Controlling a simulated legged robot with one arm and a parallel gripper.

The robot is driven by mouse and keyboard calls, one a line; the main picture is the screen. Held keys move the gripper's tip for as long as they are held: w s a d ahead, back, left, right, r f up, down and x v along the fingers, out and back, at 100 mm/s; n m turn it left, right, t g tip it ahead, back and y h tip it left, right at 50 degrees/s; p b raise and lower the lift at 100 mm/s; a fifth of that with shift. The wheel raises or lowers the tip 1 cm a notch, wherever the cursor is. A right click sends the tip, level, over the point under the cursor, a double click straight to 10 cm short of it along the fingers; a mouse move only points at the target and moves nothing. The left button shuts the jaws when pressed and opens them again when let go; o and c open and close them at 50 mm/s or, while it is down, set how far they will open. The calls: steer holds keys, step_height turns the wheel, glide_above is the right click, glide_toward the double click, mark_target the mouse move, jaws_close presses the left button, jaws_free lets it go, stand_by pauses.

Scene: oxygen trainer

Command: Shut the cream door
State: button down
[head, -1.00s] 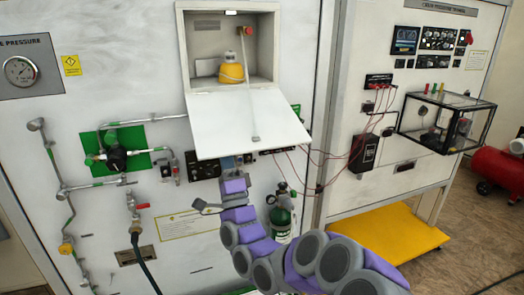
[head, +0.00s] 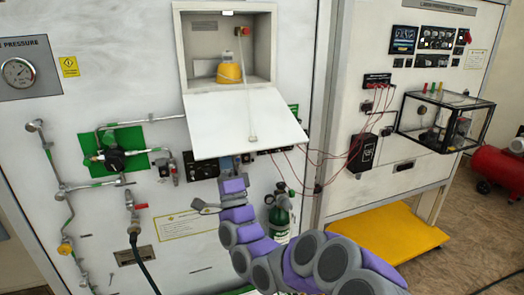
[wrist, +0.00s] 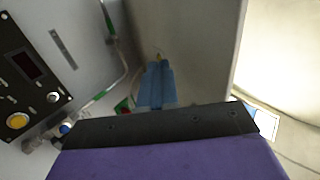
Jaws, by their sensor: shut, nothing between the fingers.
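The cream door (head: 246,122) is a flat flap on the front of a wall box (head: 227,45). It hangs open from the box's lower edge, sloping down and outward, with a thin strap or rod along it. My gripper (head: 229,163) is just below the door's lower edge, partly hidden by it. In the wrist view the blue fingers (wrist: 156,85) are together and empty, pointing at a pale panel (wrist: 185,45) that looks like the door's underside. I cannot tell whether they touch it.
A yellow item (head: 229,73) stands inside the box. A pressure gauge (head: 18,72), pipes and a green-backed valve (head: 115,157) are on the left. A green cylinder (head: 280,218) stands below the door. Red cables (head: 325,158) hang at the right, beside a clear case (head: 445,120).

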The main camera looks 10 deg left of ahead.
mark_target(222, 134)
steer(key=shift+a+f, duration=0.1)
steer(key=shift+a, duration=0.25)
steer(key=shift+d+r, duration=0.2)
steer(key=shift+r, duration=0.25)
steer(key=shift+w+a+r+p, duration=0.1)
steer(key=shift+w+r+p, duration=0.1)
steer(key=shift+r+p, duration=0.85)
steer(key=shift+w+a+r+p, duration=0.15)
steer(key=shift+r+p, duration=0.15)
steer(key=shift+r, duration=1.35)
steer(key=shift+d, duration=0.1)
steer(key=shift+s+r+p, duration=0.2)
steer(key=shift+r+p, duration=0.5)
steer(key=shift+r, duration=1.05)
